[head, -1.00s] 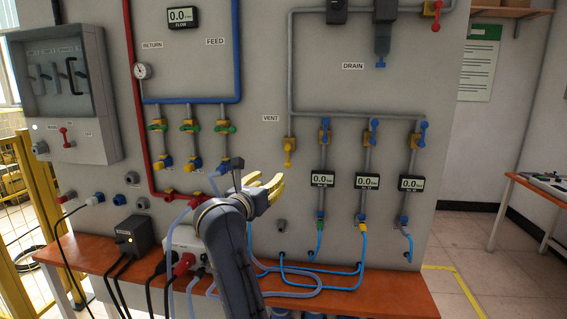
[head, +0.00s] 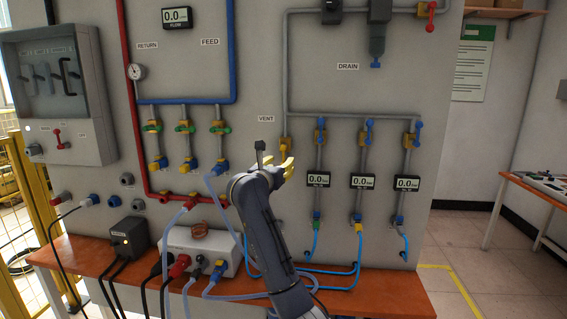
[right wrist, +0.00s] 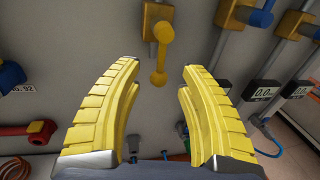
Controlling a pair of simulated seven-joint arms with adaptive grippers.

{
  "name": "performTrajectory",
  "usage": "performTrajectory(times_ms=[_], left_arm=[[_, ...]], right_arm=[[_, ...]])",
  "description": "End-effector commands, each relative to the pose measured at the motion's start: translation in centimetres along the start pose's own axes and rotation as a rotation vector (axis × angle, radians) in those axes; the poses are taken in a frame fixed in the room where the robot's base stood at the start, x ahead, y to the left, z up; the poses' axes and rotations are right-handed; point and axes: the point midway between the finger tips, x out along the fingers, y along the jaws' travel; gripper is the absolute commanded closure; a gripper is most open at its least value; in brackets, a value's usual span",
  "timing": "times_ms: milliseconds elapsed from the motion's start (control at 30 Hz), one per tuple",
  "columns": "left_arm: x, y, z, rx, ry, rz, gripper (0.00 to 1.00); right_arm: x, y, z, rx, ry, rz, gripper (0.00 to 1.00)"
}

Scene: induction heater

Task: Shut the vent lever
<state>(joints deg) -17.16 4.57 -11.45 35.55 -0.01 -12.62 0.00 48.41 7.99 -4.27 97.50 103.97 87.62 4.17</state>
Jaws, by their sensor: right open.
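The vent lever (right wrist: 161,52) is a yellow handle below the VENT label. In the right wrist view it hangs down from its yellow valve body (right wrist: 156,14), with its round knob end lowest. In the head view the vent valve (head: 285,144) shows only in part, its lower end hidden by my gripper. My right gripper (head: 287,168) has yellow fingers and is open in front of the panel, right at the vent valve. In the right wrist view the lever's end lies between the open fingertips (right wrist: 160,67), with a gap on both sides. My left gripper is not in view.
Blue-handled valves (head: 368,128) stand to the right, above small displays (head: 362,181). Green-handled valves (head: 185,129) and a red pipe (head: 138,130) are to the left. Blue hoses (head: 335,270) run low over the orange bench (head: 385,299). A copper coil (head: 200,230) sits on a white box.

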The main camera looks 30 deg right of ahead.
Motion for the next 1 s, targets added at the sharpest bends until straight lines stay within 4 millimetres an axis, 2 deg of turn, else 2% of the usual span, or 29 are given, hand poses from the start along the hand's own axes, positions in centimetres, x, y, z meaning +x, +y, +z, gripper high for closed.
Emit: performTrajectory(times_ms=[100,300,767,1000], left_arm=[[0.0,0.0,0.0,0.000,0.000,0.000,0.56],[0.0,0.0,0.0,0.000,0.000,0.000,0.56],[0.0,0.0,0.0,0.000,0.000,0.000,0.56],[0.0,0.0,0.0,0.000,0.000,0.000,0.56]], right_arm=[[1.5,0.0,0.1,-0.002,0.000,-0.002,0.60],[2.8,0.0,0.0,-0.001,0.000,-0.001,0.60],[3.3,0.0,0.0,0.000,0.000,0.000,0.60],[3.2,0.0,0.0,0.000,0.000,0.000,0.88]])
